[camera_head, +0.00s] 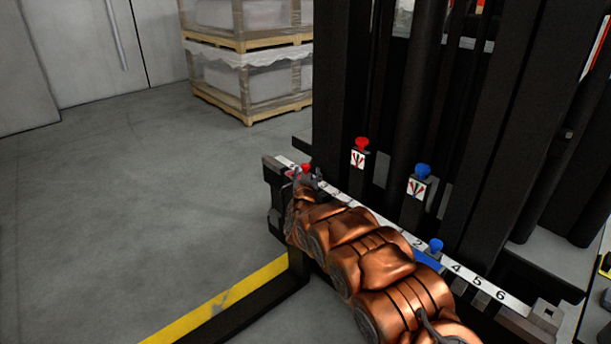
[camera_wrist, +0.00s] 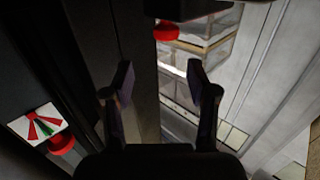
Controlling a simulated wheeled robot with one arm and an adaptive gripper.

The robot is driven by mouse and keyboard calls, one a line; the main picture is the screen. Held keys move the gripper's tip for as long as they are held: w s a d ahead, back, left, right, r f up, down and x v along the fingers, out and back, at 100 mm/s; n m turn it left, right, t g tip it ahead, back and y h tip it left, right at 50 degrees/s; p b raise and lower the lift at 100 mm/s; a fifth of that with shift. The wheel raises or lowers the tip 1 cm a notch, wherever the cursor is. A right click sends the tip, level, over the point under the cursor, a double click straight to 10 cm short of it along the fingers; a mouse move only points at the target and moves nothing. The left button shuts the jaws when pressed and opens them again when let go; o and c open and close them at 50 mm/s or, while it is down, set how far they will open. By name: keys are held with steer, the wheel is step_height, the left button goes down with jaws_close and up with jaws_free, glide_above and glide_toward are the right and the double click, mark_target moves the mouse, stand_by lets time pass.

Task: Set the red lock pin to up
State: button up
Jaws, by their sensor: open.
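The red lock pin (camera_head: 306,168) shows as a small red cap at the far left end of the numbered rail (camera_head: 365,212), partly hidden by my gripper (camera_head: 312,180). In the wrist view a round red cap, seemingly the same pin (camera_wrist: 166,31), sits against a black block, beyond my fingertips and between them in the picture. My gripper (camera_wrist: 160,80) is open, its two dark fingers apart with nothing between them. Whether the pin is up or down is hard to tell.
A red knob (camera_head: 361,143) with an arrow label stands behind the rail, also in the wrist view (camera_wrist: 62,144). A blue knob (camera_head: 422,170) and a blue pin (camera_head: 436,246) are further right. Dark mast posts rise behind. Wrapped pallets (camera_head: 250,80) stand back left; the left floor is clear.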

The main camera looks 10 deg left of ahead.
mark_target(305, 167)
steer(key=shift+w+a+f+b, duration=0.35)
steer(key=shift+a+f, duration=0.3)
steer(key=shift+f, duration=0.15)
steer(key=shift+w+f, duration=0.15)
steer(key=shift+w, duration=0.2)
steer(key=shift+w+a+b, duration=0.15)
steer(key=shift+w+b, duration=0.05)
steer(key=shift+w, duration=0.8)
steer(key=shift+w+a+b, duration=0.15)
steer(key=shift+w+a, duration=0.05)
steer(key=shift+w, duration=0.85)
steer(key=shift+w+a+b, duration=0.15)
steer(key=shift+w+b, duration=0.05)
steer(key=shift+w, duration=0.8)
steer(key=shift+c, duration=0.3)
jaws_close()
